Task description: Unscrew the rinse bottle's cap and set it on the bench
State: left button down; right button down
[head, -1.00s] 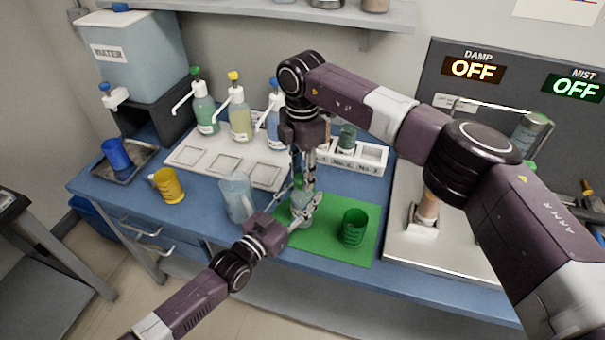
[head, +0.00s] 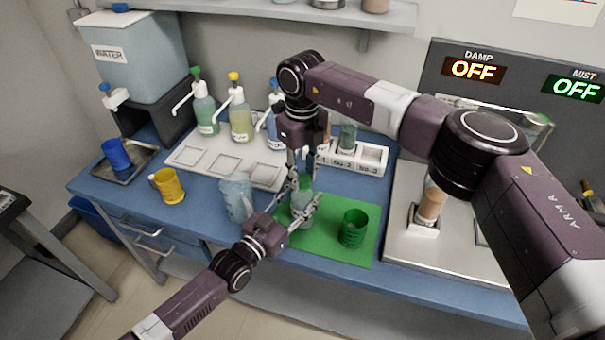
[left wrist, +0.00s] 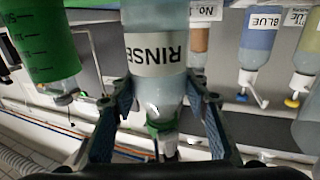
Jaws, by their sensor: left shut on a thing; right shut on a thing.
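The rinse bottle (head: 302,204) stands on the green mat (head: 335,245). Its RINSE label shows upside down in the left wrist view (left wrist: 156,50). My left gripper (head: 300,212) is shut around the bottle's body from the front left; its fingers flank the bottle in the left wrist view. The green cap (head: 305,182) is at the bottle's top and also shows in the left wrist view (left wrist: 162,130). My right gripper (head: 303,177) points down from above and is shut on the cap. I cannot tell whether the cap is still threaded on.
A green beaker (head: 354,228) stands right of the bottle and a clear jug (head: 236,197) left of it. A yellow cup (head: 169,186) is further left. Pump bottles (head: 240,120) and a white rack (head: 372,158) stand behind. Bare blue bench lies at the front left.

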jog(key=n, duration=0.6)
jog(key=shift+n, duration=0.3)
jog(key=n, duration=1.7)
jog(key=shift+r+n, duration=0.1)
jog(key=shift+n, duration=0.2)
jog(key=shift+r, duration=0.1)
jog(key=shift+r, duration=1)
